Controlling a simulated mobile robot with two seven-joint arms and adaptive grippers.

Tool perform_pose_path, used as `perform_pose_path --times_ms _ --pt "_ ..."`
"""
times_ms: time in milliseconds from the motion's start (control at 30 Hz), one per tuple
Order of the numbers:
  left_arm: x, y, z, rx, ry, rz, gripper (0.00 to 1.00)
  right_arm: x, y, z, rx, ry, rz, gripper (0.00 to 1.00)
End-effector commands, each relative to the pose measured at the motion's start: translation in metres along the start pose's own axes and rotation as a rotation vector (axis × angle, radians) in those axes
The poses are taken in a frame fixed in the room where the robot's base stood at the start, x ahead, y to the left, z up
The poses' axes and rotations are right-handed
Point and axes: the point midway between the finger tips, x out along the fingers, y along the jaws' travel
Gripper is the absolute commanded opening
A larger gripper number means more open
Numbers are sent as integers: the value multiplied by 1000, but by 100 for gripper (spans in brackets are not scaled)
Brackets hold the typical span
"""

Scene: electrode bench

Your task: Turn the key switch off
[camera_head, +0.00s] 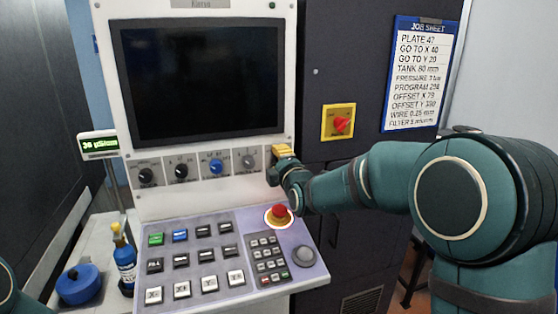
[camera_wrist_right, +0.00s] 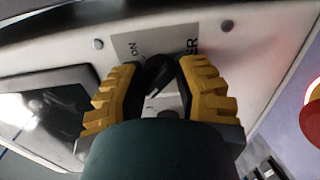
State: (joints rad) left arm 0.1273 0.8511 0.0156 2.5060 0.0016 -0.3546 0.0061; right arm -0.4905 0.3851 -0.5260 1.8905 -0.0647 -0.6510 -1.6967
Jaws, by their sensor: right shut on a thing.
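The key switch shows in the right wrist view as a black key (camera_wrist_right: 157,76) on a grey plate with the letters "ON" and part of a word ending in "ER". My right gripper (camera_wrist_right: 161,70) has its two yellow fingers closed on the sides of the key. In the head view my right gripper (camera_head: 282,155) is at the right end of the knob row on the white machine panel and hides the key switch there. The key's exact angle is hard to tell. My left gripper is out of view.
A red emergency button (camera_head: 279,212) sits just below my right gripper, on the sloped keypad console (camera_head: 222,262). Several knobs, one of them blue (camera_head: 216,167), line the panel to its left. A red-and-yellow rotary switch (camera_head: 341,122) is on the dark cabinet to the right.

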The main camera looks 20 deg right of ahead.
Motion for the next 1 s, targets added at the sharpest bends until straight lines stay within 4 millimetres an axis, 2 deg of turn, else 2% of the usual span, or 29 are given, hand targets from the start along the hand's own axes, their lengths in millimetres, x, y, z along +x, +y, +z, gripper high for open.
perform_pose_path --times_ms 100,133,200,500,633,767,1000 --pt "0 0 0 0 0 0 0 0 1 5 0 -9 3 0" --pt "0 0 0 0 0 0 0 0 1 5 0 -9 3 37" --pt "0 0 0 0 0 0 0 0 1 5 0 -9 3 59" --pt "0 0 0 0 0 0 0 0 1 2 2 -4 2 59" --pt "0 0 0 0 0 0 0 -7 1 2 2 -4 2 59" --pt "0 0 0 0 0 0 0 -26 2 2 5 -3 2 59" --pt "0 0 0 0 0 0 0 -75 1 3 7 -5 3 59"
